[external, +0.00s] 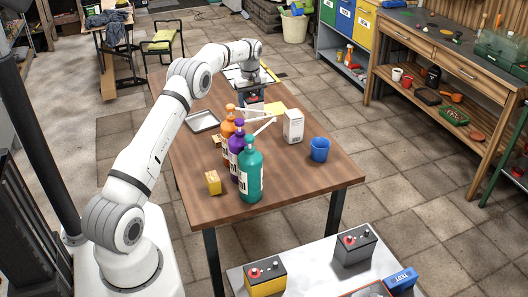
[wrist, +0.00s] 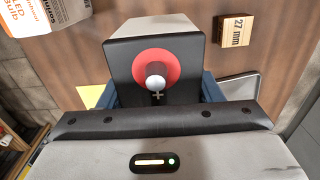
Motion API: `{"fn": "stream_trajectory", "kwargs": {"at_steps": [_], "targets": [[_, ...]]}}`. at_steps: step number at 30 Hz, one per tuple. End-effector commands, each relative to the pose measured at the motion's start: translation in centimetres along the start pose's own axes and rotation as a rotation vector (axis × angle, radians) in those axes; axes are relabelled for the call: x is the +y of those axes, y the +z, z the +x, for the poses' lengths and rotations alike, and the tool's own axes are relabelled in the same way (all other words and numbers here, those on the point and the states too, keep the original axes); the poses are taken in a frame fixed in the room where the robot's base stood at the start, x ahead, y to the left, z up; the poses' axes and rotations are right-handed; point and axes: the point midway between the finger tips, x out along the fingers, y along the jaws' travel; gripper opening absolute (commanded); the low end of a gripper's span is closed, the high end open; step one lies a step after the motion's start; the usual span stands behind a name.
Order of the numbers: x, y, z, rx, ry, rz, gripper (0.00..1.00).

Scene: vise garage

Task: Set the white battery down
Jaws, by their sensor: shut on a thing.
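The white battery (wrist: 155,28) is in the wrist view, with a pale body, a dark end face and a red ring around a silver terminal marked plus. My gripper (wrist: 155,92) is shut on it, with the blue fingers on either side. In the external view my gripper (external: 251,94) is over the far part of the wooden table (external: 322,180).
Orange, purple and teal pump bottles (external: 250,172) stand nearer on the table. A white bulb box (external: 293,127), a blue cup (external: 319,150), a metal tray (external: 203,121) and a wooden 27 mm block (wrist: 236,33) are also there. Other batteries (external: 355,246) sit on the front bench.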

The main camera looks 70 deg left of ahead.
Motion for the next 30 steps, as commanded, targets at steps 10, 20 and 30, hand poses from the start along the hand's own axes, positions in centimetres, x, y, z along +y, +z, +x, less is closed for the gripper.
{"fn": "stream_trajectory", "kwargs": {"at_steps": [10, 20, 30], "targets": [[0.0, 0.0, 4.9, 0.002, 0.002, 0.0, 0.01], [0.0, 0.0, 7.6, 0.0, 0.0, 0.0, 0.01], [0.1, 0.0, 9.1, 0.003, 0.003, 0.0, 0.01]]}}
